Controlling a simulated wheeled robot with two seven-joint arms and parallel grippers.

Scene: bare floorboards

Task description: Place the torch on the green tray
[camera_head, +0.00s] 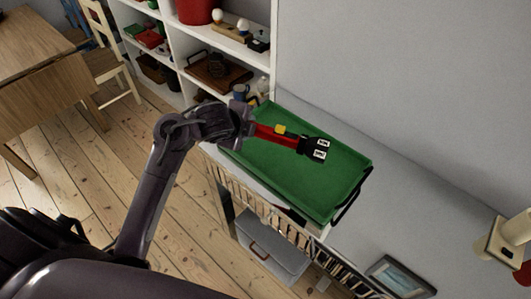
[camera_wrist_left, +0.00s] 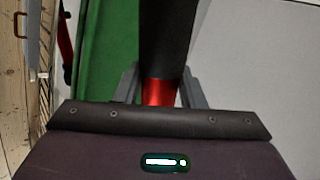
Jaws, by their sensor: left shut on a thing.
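The torch (camera_head: 277,135) has a red body, a yellow button and a black head with white patches. My left gripper (camera_head: 251,127) is shut on the rear end of its red body. The torch lies over the green tray (camera_head: 325,200), its head pointing right; I cannot tell whether it touches the tray floor. In the left wrist view the torch (camera_wrist_left: 160,92) sits between the fingers, its black part reaching away, with the green tray (camera_wrist_left: 108,50) behind it. The tray rests on a low cabinet against the wall. My right gripper is not in view.
White shelves (camera_head: 172,50) with a red bin (camera_head: 195,10) and small objects stand behind to the left. A dark tray handle (camera_head: 352,195) shows at the right. A grey box (camera_head: 272,250) sits below the cabinet top. A picture frame (camera_head: 400,278) is at lower right.

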